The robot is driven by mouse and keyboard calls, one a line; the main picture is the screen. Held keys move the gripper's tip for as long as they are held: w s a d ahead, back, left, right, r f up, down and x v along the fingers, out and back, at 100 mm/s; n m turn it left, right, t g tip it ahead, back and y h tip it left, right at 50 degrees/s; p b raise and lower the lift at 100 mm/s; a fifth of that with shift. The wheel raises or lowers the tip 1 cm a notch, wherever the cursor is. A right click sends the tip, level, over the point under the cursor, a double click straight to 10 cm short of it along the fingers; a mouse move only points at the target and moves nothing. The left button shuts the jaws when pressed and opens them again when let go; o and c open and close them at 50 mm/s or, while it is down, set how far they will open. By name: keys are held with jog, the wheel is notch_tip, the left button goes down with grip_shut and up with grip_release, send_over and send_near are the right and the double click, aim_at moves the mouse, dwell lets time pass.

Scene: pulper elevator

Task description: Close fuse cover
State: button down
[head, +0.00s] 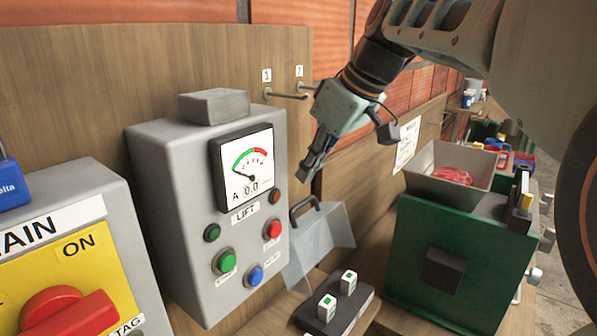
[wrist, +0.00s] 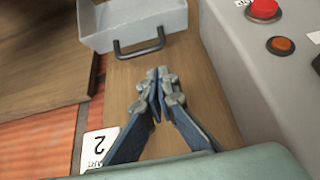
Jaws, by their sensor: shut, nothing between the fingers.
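The grey fuse cover (head: 325,232) stands tilted up beside the LIFT box, with a black bar handle (head: 304,206) on its upper edge. In the wrist view the cover (wrist: 120,18) is at the top, its handle (wrist: 139,48) facing my gripper. My gripper (head: 308,175) is above the handle in the head view, pointing down. In the wrist view its shut fingertips (wrist: 161,75) are empty and appear just short of the handle, apart from it. Two white-and-green fuses (head: 337,294) sit on a dark base (head: 352,315) in front of the cover, uncovered.
The grey LIFT box (head: 180,225) with gauge and buttons stands close on the left. A green machine (head: 425,285) with a grey hopper (head: 420,178) stands on the right. Metal hooks (head: 290,95) stick out of the wooden backboard behind. The MAIN switch box (head: 85,195) is far left.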

jog(key=x, duration=0.8)
jog(key=shift+w, duration=0.1)
jog(key=shift+f, duration=0.1)
